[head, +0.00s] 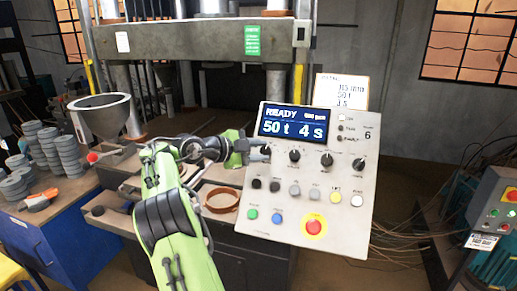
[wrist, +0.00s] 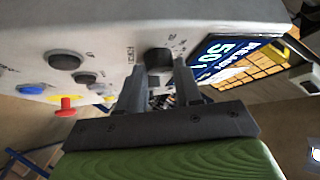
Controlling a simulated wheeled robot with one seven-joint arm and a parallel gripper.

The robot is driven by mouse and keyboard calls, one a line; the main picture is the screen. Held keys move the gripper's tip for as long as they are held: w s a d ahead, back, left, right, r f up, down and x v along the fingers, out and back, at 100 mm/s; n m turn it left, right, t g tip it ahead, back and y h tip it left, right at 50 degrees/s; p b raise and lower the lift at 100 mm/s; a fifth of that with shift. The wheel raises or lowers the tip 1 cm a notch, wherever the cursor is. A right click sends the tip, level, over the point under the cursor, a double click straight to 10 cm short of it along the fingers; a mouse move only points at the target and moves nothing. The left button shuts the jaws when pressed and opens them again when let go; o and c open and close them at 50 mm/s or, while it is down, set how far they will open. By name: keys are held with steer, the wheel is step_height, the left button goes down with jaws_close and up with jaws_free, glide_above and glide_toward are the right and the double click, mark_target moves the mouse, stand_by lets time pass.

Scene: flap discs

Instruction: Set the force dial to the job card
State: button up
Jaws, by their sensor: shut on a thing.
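The control panel (head: 306,190) stands at centre right, with a blue display (head: 293,126) reading READY, 50 t and 4 s. The job card (head: 341,93) sits behind its top edge; it shows 50 t and a seconds line that looks like 3 s. My gripper (head: 262,152) is at the leftmost knob of the dial row. The knob's pointer is hidden by the fingers.
More black dials (head: 327,160) lie to the right in the row. Buttons and a red emergency stop (head: 314,227) are below. A hopper (head: 103,116) and stacked grey discs (head: 67,153) stand at left. A second control box (head: 497,211) is at far right.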

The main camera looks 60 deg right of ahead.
steer(key=o, duration=1)
steer(key=p+v, duration=0.4)
steer(key=v, duration=1.1)
steer(key=shift+w+a, duration=0.1)
steer(key=shift+a, duration=0.25)
